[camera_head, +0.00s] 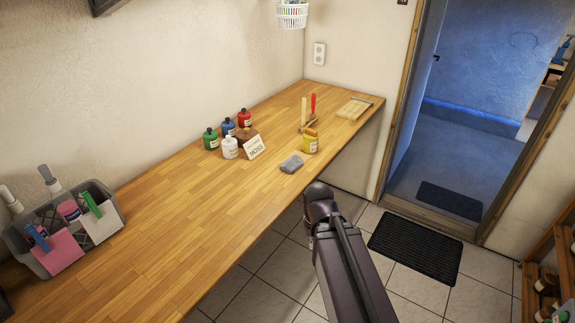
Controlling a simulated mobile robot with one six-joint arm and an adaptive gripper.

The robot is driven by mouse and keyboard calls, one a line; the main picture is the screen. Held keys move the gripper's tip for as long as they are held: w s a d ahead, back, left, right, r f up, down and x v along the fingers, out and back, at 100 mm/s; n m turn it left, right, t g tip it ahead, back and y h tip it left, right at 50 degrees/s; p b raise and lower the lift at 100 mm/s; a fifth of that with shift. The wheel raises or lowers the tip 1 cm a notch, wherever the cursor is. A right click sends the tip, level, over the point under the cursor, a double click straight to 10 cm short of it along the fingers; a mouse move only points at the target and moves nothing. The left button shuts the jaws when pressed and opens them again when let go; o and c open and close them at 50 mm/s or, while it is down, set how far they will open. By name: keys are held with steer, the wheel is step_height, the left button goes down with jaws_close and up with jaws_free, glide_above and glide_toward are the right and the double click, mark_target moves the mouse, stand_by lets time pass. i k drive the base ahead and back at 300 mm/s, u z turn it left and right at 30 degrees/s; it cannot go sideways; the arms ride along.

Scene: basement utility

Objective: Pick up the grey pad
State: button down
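The grey pad (291,164) lies flat on the wooden worktop (190,199), near its front edge. It is small and dark grey, just left of a yellow jar and in front of a small white sign. Nothing seems to rest on it. My arm reaches up from the bottom of the view, over the floor beside the worktop. Its dark rounded joint is to the lower right of the pad and apart from it in the picture. My gripper cannot be made out.
Around the pad stand a yellow jar (310,144), a sign (254,148) and several bottles (229,147). A cutting board (354,108) lies at the far end. A grey caddy (112,193) stands at the left. The worktop between caddy and bottles is clear. A black mat (416,248) lies on the floor.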

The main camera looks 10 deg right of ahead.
mark_target(292, 164)
steer(key=z, duration=0.1)
steer(key=i, duration=0.95)
steer(key=u, duration=0.05)
